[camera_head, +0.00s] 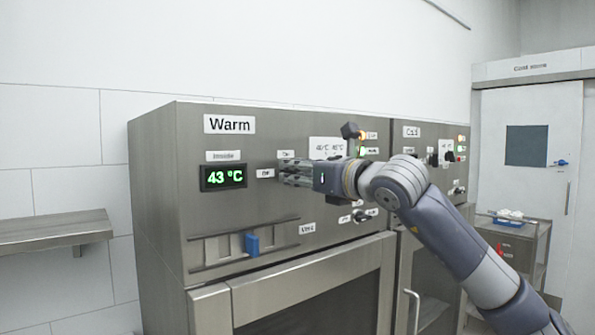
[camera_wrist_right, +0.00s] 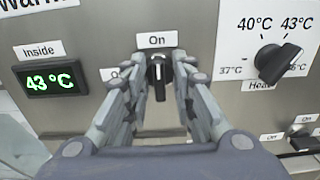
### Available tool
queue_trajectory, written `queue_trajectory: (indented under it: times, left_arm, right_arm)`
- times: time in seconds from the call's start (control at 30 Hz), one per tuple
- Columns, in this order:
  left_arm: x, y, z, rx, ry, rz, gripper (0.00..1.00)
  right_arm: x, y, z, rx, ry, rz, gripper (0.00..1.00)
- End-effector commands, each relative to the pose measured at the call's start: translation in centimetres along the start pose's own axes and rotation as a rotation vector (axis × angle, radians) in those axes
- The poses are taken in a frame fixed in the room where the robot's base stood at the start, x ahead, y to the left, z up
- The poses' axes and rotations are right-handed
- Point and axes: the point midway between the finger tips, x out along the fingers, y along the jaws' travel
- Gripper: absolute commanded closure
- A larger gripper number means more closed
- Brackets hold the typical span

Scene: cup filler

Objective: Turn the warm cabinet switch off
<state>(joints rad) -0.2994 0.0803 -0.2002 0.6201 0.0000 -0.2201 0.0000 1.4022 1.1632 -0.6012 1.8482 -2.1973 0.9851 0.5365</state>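The warm cabinet (camera_head: 160,190) stands in the middle of the head view, with a "Warm" sign and a green 43 °C display (camera_head: 223,177). Its black switch knob (camera_wrist_right: 158,76) is in the middle of the right wrist view, upright, below the "On" label (camera_wrist_right: 157,40). An "Off" label (camera_head: 265,173) shows to the left in the head view; a finger partly covers it in the wrist view. My right gripper (camera_head: 286,171) is at the panel and hides the knob in the head view. Its fingers (camera_wrist_right: 158,88) are apart on both sides of the knob, with visible gaps. My left gripper is out of view.
A temperature dial (camera_wrist_right: 277,63) is right of the switch, and smaller switches (camera_wrist_right: 304,141) are below it. A blue slider handle (camera_head: 252,244) is on the lower left panel. The cold cabinet (camera_head: 437,140) adjoins on the right. A metal shelf (camera_head: 55,232) is at left.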

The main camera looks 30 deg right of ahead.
Motion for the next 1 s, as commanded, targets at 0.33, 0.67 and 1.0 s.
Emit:
queue_trajectory:
  times: [0.33, 0.67, 1.0]
  left_arm:
    - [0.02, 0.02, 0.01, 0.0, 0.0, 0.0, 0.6]
    - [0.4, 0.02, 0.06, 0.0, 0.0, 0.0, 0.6]
    - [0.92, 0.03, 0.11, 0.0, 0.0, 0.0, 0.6]
  right_arm:
    - [-0.02, -0.01, 0.01, -0.003, 0.0, 0.0, 1.0]
    - [0.0, 0.13, -0.04, -0.112, -0.001, 0.002, 1.0]
    - [-0.02, 0.24, 0.01, -0.403, -0.002, 0.001, 1.0]
